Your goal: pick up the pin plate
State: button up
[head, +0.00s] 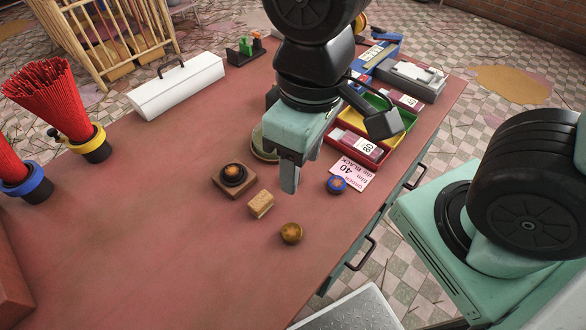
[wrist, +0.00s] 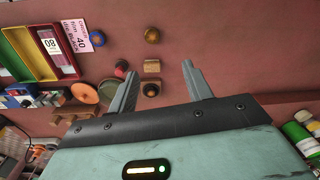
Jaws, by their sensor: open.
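No thing in view is clearly labelled as the pin plate. A row of small pieces lies on the red tabletop: a square wooden base (head: 222,185) with a dark, amber-topped round piece (head: 233,174) on it, a tan wooden block (head: 261,204) and a round brass-coloured piece (head: 291,233). In the wrist view, the tan block (wrist: 152,66) and the dark round piece (wrist: 150,89) show between the fingers, with the brass piece (wrist: 152,35) beyond. My gripper (wrist: 161,65) is open and empty, pointing down above the table. In the head view, my gripper (head: 289,188) appears just right of the row.
A blue-rimmed disc (head: 337,184) lies by an order card (head: 349,173). Red, yellow and green trays (head: 348,151) stand behind it. A green dish (head: 257,148) is partly hidden by my arm. A white toolbox (head: 178,88) and red stick bundles (head: 48,98) stand left.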

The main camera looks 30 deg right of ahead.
jog(key=w+d+f+m, duration=0.35)
jog(key=w+m, duration=0.25)
jog(key=w, duration=0.2)
jog(key=w+d+f+m, duration=0.35)
jog(key=w+m, duration=0.25)
jog(key=w, duration=0.2)
jog(key=shift+h, duration=0.4)
notch_tip(320, 180, down, 11)
jog(key=shift+f, duration=0.15)
jog(key=shift+a+f+p, duration=0.15)
jog(key=shift+f+p, duration=0.1)
jog(key=shift+f, duration=1.3)
jog(key=shift+a+f+p, duration=0.15)
jog(key=shift+f+p, duration=0.05)
jog(key=shift+f, duration=1.35)
jog(key=shift+n, duration=0.3)
grip_shut()
